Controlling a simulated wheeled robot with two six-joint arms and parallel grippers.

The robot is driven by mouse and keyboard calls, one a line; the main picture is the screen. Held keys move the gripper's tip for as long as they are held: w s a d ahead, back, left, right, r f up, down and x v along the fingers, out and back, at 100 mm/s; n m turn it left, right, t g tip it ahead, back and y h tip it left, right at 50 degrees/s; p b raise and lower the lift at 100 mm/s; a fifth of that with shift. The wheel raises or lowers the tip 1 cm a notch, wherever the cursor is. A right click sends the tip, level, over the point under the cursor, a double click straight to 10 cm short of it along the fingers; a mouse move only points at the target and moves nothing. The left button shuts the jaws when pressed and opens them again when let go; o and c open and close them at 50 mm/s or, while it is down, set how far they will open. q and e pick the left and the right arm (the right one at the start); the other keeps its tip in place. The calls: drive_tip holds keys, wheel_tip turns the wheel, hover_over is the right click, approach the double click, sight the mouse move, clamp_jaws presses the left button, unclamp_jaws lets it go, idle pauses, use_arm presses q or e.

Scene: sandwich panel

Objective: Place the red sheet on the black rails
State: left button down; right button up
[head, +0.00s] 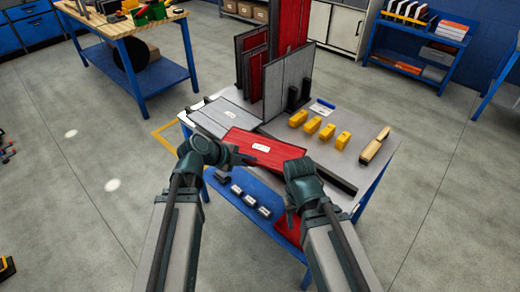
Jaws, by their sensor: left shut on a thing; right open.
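The red sheet (275,160) has a white label and lies over the middle of the table, in front of the standing panels. My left gripper (243,157) is shut on its left edge. A black rail (335,182) shows beyond the sheet's right end; the sheet hides the rest nearby, and I cannot tell whether they touch. My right gripper (291,210) is open near the sheet's front right corner, apart from it as far as I can see.
Upright red and grey panels (285,82) stand behind. Several yellow blocks (312,126) and a brush (375,146) sit at the right.

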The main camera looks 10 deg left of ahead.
sight(280, 168)
use_arm(q)
drive_tip(key=s+a+f+m+g+h+b, duration=0.2)
drive_tip(key=a+f+m+b, duration=0.1)
drive_tip(key=a+f+m, duration=0.1)
drive_tip(key=shift+g, duration=0.3)
drive_tip(key=w+d, duration=0.1)
drive_tip(key=d, duration=0.4)
drive_tip(key=w+d+f, duration=0.1)
drive_tip(key=w+d, duration=0.1)
drive_tip(key=d, duration=0.3)
drive_tip(key=w+d+b, duration=0.1)
drive_tip(key=d, duration=0.4)
drive_tip(key=shift+w+d+f, duration=0.2)
drive_tip(key=shift+d, duration=0.1)
wheel_tip(280, 168, down, 4)
drive_tip(key=b, duration=0.4)
drive_tip(key=shift+d+r, duration=0.1)
drive_tip(key=shift+r, duration=0.15)
use_arm(e)
wheel_tip(280, 168, down, 9)
drive_tip(key=shift+f, duration=0.2)
use_arm(q)
drive_tip(key=c, duration=0.9)
unclamp_jaws()
use_arm(e)
drive_tip(key=shift+r, duration=0.1)
drive_tip(key=shift+r, duration=0.1)
